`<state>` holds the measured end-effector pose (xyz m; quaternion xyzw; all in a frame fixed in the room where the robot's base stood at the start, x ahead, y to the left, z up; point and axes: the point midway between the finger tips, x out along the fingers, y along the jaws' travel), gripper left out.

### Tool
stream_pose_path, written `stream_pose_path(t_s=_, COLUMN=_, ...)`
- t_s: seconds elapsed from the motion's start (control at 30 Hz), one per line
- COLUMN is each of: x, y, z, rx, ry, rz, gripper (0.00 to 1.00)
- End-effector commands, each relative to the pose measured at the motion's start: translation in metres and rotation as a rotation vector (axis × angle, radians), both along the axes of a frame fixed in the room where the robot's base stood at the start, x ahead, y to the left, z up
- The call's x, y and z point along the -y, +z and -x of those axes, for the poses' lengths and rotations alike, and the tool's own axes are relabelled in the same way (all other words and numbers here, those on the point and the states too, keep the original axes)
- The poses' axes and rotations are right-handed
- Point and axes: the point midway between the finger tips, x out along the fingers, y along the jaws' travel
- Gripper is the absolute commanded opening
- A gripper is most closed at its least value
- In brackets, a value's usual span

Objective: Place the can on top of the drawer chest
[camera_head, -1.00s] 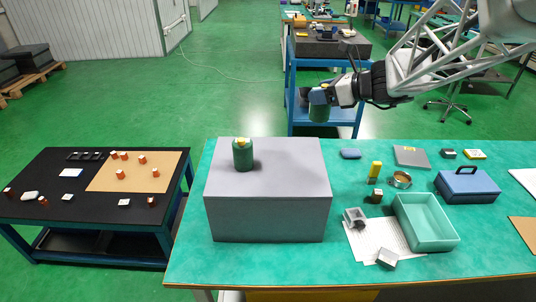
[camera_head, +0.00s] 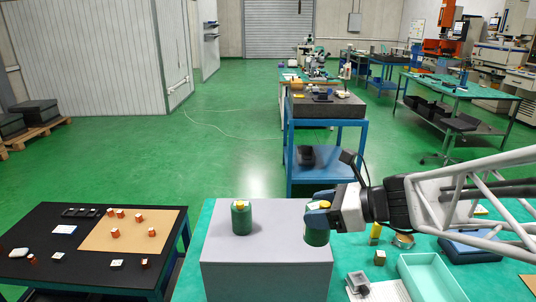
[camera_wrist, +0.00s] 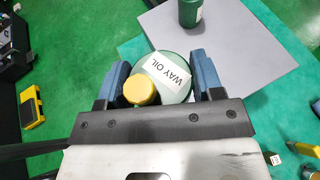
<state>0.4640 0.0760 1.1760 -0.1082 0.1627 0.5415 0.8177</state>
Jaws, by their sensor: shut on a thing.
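A green can with a yellow cap is in my gripper (camera_head: 318,208), held upright near the right side of the grey chest (camera_head: 265,270). In the wrist view the held can (camera_wrist: 178,72) has a white "WAY OIL" label and sits between the blue fingers of my gripper (camera_wrist: 160,82), which are shut on it. The chest's flat grey top (camera_wrist: 235,50) lies beyond it. Whether the held can is over the chest's top or beside its right edge is hard to tell. No drawer fronts show.
A second green can (camera_head: 241,218) stands on the chest's top, left of my gripper; it also shows in the wrist view (camera_wrist: 190,12). The chest top between them is clear. A teal tray (camera_head: 432,280) and a blue box (camera_head: 470,250) are on the right.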

Motion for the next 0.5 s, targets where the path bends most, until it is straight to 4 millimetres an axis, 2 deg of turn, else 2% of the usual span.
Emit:
stream_pose_path(t_s=0.13, x=-0.002, y=-0.003, z=0.014, rx=0.0, ry=0.009, rz=-0.001, gripper=0.29)
stream_pose_path(t_s=0.2, x=-0.002, y=-0.017, z=0.012, rx=-0.005, ry=0.008, rz=-0.002, gripper=0.29)
stream_pose_path(t_s=0.5, x=-0.002, y=-0.049, z=0.012, rx=-0.002, ry=0.01, rz=-0.002, gripper=0.29)
